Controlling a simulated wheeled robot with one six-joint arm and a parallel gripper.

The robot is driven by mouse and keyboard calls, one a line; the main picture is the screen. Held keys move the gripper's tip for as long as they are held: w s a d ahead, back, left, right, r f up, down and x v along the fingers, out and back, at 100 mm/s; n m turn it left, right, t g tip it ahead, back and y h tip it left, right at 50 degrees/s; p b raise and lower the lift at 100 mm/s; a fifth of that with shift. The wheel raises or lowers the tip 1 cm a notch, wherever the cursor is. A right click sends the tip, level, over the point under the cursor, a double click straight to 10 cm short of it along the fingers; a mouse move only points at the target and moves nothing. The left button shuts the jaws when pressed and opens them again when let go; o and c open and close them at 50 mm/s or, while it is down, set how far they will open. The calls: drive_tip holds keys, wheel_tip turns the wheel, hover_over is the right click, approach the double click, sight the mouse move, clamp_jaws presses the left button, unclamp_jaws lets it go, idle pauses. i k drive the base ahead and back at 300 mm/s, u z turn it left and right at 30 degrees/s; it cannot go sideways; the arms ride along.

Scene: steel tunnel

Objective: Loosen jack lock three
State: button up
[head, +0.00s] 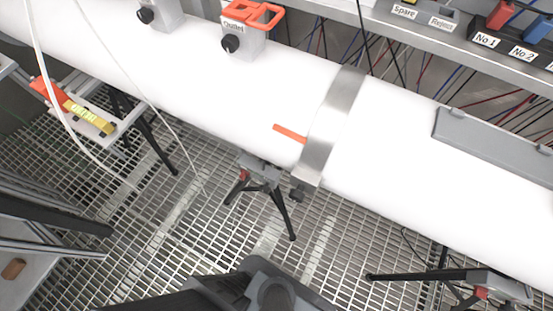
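Three dark tripod jacks stand under the long white pipe (215,90). The middle jack (262,175) has a grey head close under the pipe and a small red lock (243,175) on its left side. The right jack (497,286) has a grey head and a red lock (481,293), near the bottom right corner. The left jack (150,132) is partly hidden behind a tray, and I see no lock on it. No number shows on any jack, so I cannot tell which is three. My gripper is not in view; only dark parts of my body show at the bottom.
A steel band (333,125) and an orange strip (290,133) are on the pipe. A valve marked Outlet (242,42) has an orange handle. A tray (98,122) holds red and yellow items at left. Thin pale hoses hang at left. Open grating (200,225) lies below.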

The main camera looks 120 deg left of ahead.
sight(244, 174)
drive_tip(key=i, duration=0.7)
drive_tip(key=u, duration=4.65)
drive_tip(key=i, duration=0.5)
drive_tip(key=z, duration=0.05)
